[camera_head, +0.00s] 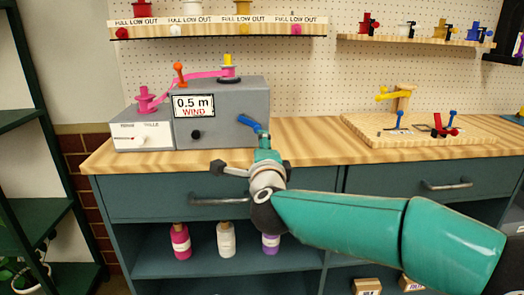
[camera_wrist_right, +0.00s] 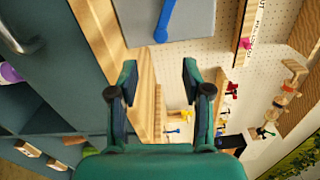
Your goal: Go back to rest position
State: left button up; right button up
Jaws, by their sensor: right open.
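My right arm comes in from the right in the head view. Its gripper (camera_head: 263,141) is at the front edge of the wooden counter, just below the blue lever (camera_head: 249,122) of the grey winding machine (camera_head: 235,100). In the right wrist view the gripper (camera_wrist_right: 157,68) is open with nothing between its fingers. The blue lever (camera_wrist_right: 166,20) stands beyond the fingertips, apart from them. The machine reads "0.5 m WIND". A pink ribbon (camera_head: 190,79) runs over it from a pink spool (camera_head: 146,98), past an orange lever (camera_head: 179,74). My left gripper is out of view.
A wooden board (camera_head: 425,132) with small clamps lies on the counter (camera_head: 310,133) at the right. Shelves of spools (camera_head: 215,29) hang above. Drawer handles (camera_head: 220,200) stick out below the counter. Bottles (camera_head: 226,239) stand on the lower shelf. A dark green rack (camera_head: 22,120) is at the left.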

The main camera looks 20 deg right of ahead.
jog(key=shift+s+a, duration=0.15)
jog(key=shift+s, duration=0.35)
